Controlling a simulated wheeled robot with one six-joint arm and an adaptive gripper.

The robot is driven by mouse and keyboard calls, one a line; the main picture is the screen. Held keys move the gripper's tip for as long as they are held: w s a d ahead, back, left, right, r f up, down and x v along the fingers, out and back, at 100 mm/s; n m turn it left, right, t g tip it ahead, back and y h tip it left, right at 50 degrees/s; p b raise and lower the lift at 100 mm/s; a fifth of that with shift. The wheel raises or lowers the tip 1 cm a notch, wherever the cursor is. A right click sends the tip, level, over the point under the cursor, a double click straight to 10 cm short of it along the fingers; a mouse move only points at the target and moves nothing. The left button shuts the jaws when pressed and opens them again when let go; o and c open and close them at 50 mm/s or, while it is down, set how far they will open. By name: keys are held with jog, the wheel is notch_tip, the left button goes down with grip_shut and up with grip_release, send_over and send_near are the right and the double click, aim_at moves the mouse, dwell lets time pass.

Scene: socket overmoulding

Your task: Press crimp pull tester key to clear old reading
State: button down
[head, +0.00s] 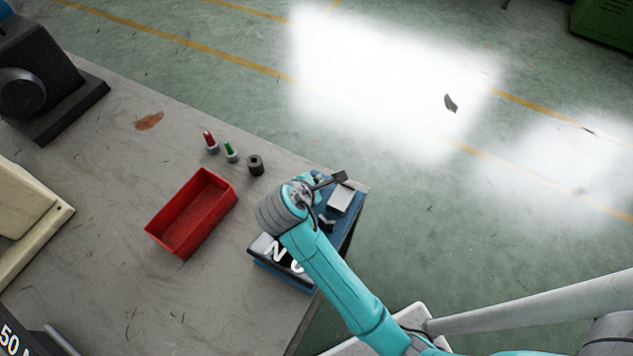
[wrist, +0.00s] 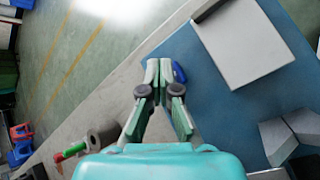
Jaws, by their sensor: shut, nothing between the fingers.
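The crimp pull tester (head: 352,212) is a blue device at the right corner of the table, partly hidden by my arm. Its dark display with white characters (head: 270,247) shows left of my arm, partly covered. In the wrist view its blue top plate (wrist: 225,95) carries a light grey block (wrist: 243,42) and grey angled jaws (wrist: 280,140). A small dark blue key (wrist: 179,72) shows just right of my fingertips. My gripper (wrist: 158,75) is shut and empty, its tips over the plate beside the key. Whether they touch anything is unclear.
A red open bin (head: 192,212) stands left of the tester. A red-topped piece (head: 210,142), a green-topped piece (head: 231,152) and a dark cylinder (head: 255,165) stand behind it. A black machine (head: 40,80) occupies the far left.

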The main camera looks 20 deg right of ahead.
jog(key=shift+r, duration=0.1)
dwell(0.4)
jog(key=shift+r, duration=0.8)
jog(key=shift+r, duration=2.5)
jog(key=shift+s, duration=0.1)
